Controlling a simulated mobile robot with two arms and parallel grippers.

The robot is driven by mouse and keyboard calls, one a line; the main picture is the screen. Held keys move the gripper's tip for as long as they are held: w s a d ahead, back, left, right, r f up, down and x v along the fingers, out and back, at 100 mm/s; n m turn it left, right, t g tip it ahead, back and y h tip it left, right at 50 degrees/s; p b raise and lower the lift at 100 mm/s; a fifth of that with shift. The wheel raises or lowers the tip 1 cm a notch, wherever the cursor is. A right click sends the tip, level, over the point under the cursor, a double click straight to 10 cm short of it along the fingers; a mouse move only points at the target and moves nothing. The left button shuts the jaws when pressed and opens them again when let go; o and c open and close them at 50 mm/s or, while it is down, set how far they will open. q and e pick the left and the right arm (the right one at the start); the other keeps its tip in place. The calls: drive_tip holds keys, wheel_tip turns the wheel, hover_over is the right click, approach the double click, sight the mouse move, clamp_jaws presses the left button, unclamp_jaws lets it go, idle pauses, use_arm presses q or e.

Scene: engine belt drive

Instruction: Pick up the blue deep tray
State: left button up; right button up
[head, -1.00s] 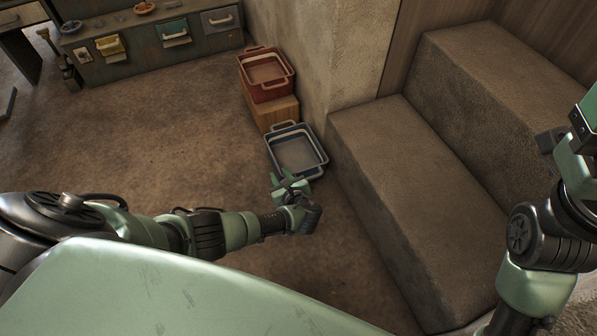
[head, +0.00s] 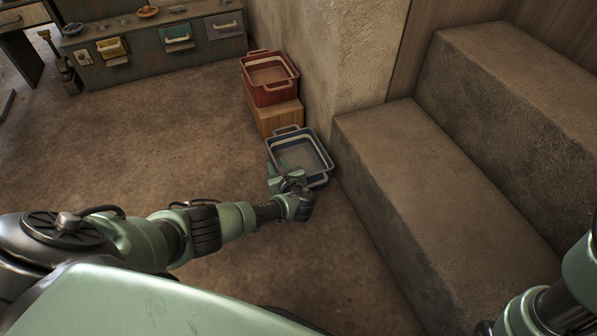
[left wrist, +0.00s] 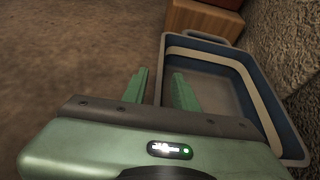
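The blue deep tray (head: 301,151) is a dark blue, open box with a pale band inside and loop handles. It sits low beside the wall, in front of a wooden block. It also shows in the left wrist view (left wrist: 232,58), where its inside looks empty. My left gripper (head: 289,174) is at the tray's near left edge and hides part of it. My right gripper is out of view.
A red tray (head: 270,73) stands on the wooden block (head: 278,117) behind the blue tray. Large stone steps (head: 420,185) rise at the right, close to the tray. A drawer cabinet (head: 150,68) stands at the back left. The floor (head: 150,135) left of the tray is clear.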

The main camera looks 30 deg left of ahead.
use_arm(q)
clamp_jaws()
idle(1.4)
